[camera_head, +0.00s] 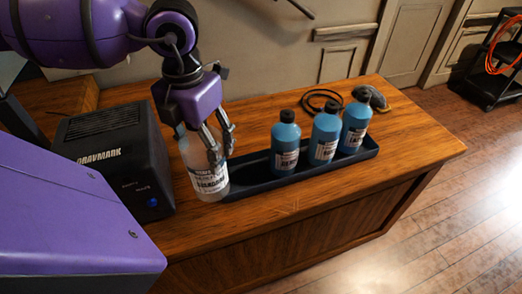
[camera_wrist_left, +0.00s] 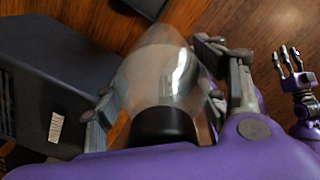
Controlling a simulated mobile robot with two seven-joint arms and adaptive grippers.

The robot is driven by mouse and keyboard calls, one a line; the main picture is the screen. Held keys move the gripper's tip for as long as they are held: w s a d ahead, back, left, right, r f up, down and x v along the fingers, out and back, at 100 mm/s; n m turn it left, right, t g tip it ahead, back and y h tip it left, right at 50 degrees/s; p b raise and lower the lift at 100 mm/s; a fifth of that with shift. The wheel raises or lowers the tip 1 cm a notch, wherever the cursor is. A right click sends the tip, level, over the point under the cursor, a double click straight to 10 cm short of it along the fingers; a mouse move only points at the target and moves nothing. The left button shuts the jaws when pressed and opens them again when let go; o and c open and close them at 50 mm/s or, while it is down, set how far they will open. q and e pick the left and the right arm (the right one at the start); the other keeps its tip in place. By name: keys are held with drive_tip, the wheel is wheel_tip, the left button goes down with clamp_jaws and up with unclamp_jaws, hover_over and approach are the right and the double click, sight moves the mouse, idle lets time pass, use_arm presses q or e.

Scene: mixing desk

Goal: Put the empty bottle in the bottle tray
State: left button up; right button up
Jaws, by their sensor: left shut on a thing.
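The empty bottle (camera_head: 207,180) is clear with a white label and stands about upright at the left end of the dark bottle tray (camera_head: 300,173). Its base hides the tray's left end; I cannot tell if it is inside, above or beside it. My left gripper (camera_head: 216,148) is shut on the bottle from above, fingers around its upper part. In the left wrist view the clear bottle (camera_wrist_left: 160,75) with its black cap sits between the fingers (camera_wrist_left: 165,108). My right gripper (camera_wrist_left: 290,62) shows at the right of that view, fingers spread and empty.
Three blue bottles (camera_head: 325,135) stand in the tray's middle and right. A black box (camera_head: 115,155) is close on the left of the held bottle. A black cable coil (camera_head: 320,100) and a small dark object (camera_head: 372,97) lie behind. The desk's right end (camera_head: 420,140) is clear.

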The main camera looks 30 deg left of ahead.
use_arm(q)
drive_tip(key=w+a+f, duration=0.1)
drive_tip(key=w+f, duration=1.2)
drive_tip(key=shift+w, duration=0.15)
drive_tip(key=o, duration=1.5)
drive_tip(key=shift+f, duration=0.1)
wheel_tip(320, 180, up, 12)
drive_tip(key=shift+r+b, duration=0.2)
drive_tip(key=shift+b, duration=0.2)
